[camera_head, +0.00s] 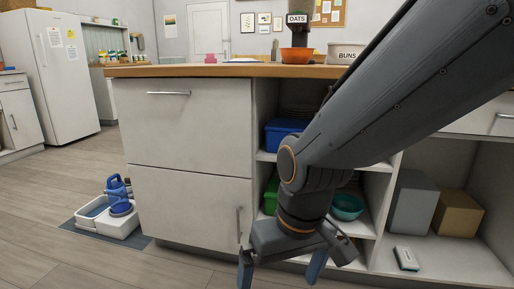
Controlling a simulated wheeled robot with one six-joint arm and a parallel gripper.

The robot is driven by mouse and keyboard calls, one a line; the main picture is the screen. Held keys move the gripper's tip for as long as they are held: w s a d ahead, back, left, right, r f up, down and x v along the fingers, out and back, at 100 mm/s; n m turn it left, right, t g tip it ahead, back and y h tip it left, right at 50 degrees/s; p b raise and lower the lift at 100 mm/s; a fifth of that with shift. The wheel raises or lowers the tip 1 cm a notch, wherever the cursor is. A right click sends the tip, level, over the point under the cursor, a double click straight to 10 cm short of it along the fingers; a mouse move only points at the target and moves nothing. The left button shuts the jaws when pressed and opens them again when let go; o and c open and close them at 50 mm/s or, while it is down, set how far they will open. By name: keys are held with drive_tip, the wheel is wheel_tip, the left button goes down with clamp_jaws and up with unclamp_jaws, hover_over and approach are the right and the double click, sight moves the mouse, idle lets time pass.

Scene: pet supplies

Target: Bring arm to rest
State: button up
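My arm reaches in from the upper right in the head view and bends down in front of the cabinet (180,130). My gripper (280,272) points down near the bottom edge of the picture, in front of the cabinet's lower shelves. Its two blue-grey fingers are spread apart with only floor visible between them, and the tips reach near the frame's lower edge. Nothing shows between the fingers. The arm hides part of the shelves and countertop.
The wooden countertop (180,71) holds an orange bowl (296,56) and a white BUNS bowl (345,53). Shelves hold a blue bin (284,131), a teal bowl (347,207) and boxes (457,213). A blue bottle (118,193) stands at a white tray (112,225) on a floor mat.

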drive_tip(key=s+a+r+n+g+p, duration=0.1)
drive_tip(key=s+a+r, duration=0.2)
drive_tip(key=s, duration=0.1)
drive_tip(key=s+a+r+n+p, duration=0.1)
drive_tip(key=s+a+r, duration=0.15)
drive_tip(key=s, duration=0.25)
drive_tip(key=d+r+m+p, duration=0.3)
drive_tip(key=d+r+p, duration=0.7)
drive_tip(key=r+p, duration=0.4)
drive_tip(key=d+r+m+h+p, duration=0.1)
drive_tip(key=d+r+m+p, duration=0.2)
drive_tip(key=d+r+p, duration=0.7)
wheel_tip(320, 180, up, 4)
drive_tip(key=p, duration=1.3)
drive_tip(key=shift+w+d, duration=0.25)
